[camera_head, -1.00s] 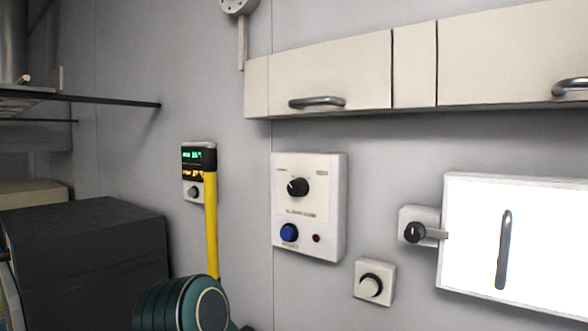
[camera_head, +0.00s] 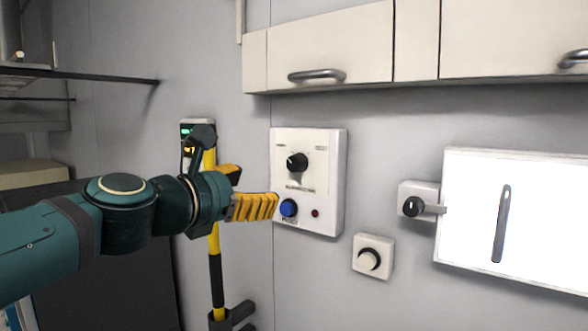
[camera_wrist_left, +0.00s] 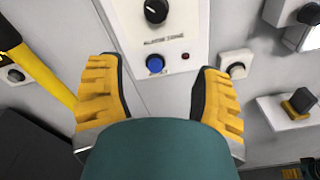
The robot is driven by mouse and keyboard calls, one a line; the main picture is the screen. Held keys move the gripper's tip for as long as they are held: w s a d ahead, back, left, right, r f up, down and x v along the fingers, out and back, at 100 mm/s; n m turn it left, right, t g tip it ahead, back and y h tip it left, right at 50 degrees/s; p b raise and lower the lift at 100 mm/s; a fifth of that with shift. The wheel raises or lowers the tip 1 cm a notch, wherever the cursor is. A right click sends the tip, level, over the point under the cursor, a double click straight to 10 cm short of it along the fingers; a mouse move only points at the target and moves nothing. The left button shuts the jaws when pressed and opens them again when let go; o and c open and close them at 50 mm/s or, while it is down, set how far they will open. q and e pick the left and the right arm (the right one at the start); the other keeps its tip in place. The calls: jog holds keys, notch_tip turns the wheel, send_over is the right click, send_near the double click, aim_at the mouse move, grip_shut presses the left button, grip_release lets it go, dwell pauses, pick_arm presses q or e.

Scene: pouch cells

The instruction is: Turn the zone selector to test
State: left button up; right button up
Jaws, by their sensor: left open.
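The zone selector is a black round knob (camera_head: 297,162) on a white wall panel (camera_head: 335,185). A light mark shows near the knob's left side, but the small labels are too blurred to read. The knob also shows at the top of the left wrist view (camera_wrist_left: 155,11), above lettering that looks like "ALARM ZONE". My left gripper (camera_head: 257,190) is open and empty, just left of the panel in the head view. In the left wrist view its yellow fingers (camera_wrist_left: 160,68) are spread, with the knob beyond them, untouched.
A blue button (camera_head: 288,208) and a small red light (camera_head: 315,213) sit below the knob. A yellow pole (camera_head: 214,240) stands behind my left arm. Cabinets (camera_head: 330,45) hang above.

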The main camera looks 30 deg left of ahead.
aim_at(292, 164)
pick_arm(q)
jog(key=shift+n+t, duration=0.4)
jog(key=w+r, duration=0.1)
jog(key=w, duration=0.6)
jog(key=w+d+r+b, duration=0.1)
jog(key=w, duration=0.3)
jog(key=shift+w+r, duration=0.3)
jog(key=shift+r, duration=0.05)
grip_shut()
